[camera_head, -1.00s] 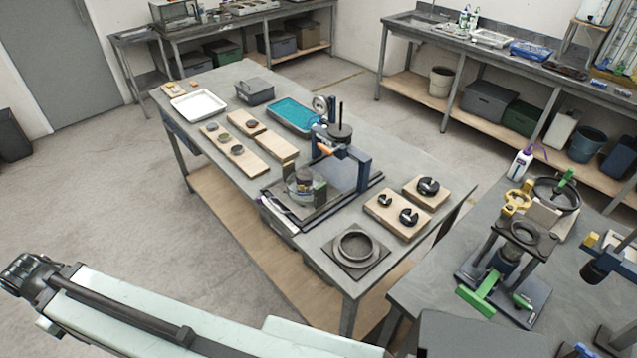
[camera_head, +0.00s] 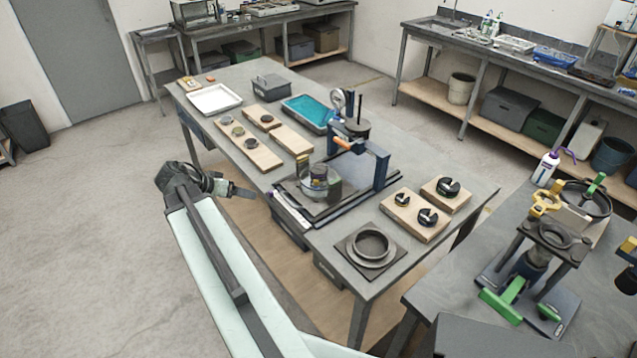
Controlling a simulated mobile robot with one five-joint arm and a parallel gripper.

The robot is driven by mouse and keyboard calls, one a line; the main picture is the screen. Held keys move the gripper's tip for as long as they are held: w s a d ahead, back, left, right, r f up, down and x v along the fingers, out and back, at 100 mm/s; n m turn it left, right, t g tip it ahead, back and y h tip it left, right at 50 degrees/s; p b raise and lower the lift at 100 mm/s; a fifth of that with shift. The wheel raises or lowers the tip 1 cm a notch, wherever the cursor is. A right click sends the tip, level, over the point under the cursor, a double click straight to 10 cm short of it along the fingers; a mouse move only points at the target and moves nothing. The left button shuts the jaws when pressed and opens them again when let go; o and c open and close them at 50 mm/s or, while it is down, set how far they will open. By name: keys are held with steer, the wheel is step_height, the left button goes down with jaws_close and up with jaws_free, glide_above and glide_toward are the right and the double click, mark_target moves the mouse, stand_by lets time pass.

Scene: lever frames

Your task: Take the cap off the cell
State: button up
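A round, clear-walled cell (camera_head: 318,186) stands on the dark base of the lever frame (camera_head: 381,172) on the middle table. Something dark and greenish shows inside it; I cannot make out its cap at this size. The frame's blue post and orange-handled lever (camera_head: 342,143) stand behind and above the cell. My gripper (camera_head: 247,193) is at the end of my pale arm, left of the cell and apart from it, by the table's near long edge. It looks empty, but its finger opening is too small to tell.
A dark ring on a square plate (camera_head: 388,265) lies at the table's near end. Slotted weights rest on wooden boards (camera_head: 400,222) to the right. More boards (camera_head: 254,150), a white tray (camera_head: 214,99) and a teal-filled tray (camera_head: 308,113) lie farther back. Floor left of the table is clear.

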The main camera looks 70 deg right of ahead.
mark_target(316, 170)
steer(key=s+d+r+m+g+h+b, duration=0.3)
steer(key=s+d+m, duration=0.4)
steer(key=s+d, duration=0.75)
steer(key=shift+g+y, duration=0.4)
steer(key=shift+y, duration=0.1)
steer(key=b+x, duration=0.1)
steer(key=x, duration=0.1)
steer(key=b+x, duration=0.1)
steer(key=x, duration=0.3)
steer(key=shift+s+f+b, duration=0.2)
steer(key=shift+f+b, duration=0.2)
steer(key=shift+f, duration=0.2)
steer(key=shift+s+d, duration=0.1)
steer(key=shift+s, duration=0.05)
steer(key=shift+r, duration=0.1)
steer(key=shift+c, duration=0.3)
jaws_close()
steer(key=shift+r+p, duration=0.5)
steer(key=shift+p, duration=0.05)
step_height(316, 170, up, 3)
steer(key=p, duration=0.3)
steer(key=w+a, duration=0.3)
steer(key=a, duration=0.4)
steer(key=w+a+r+p, duration=0.1)
steer(key=w+a, duration=0.3)
steer(key=a, duration=0.3)
steer(key=shift+w, duration=0.2)
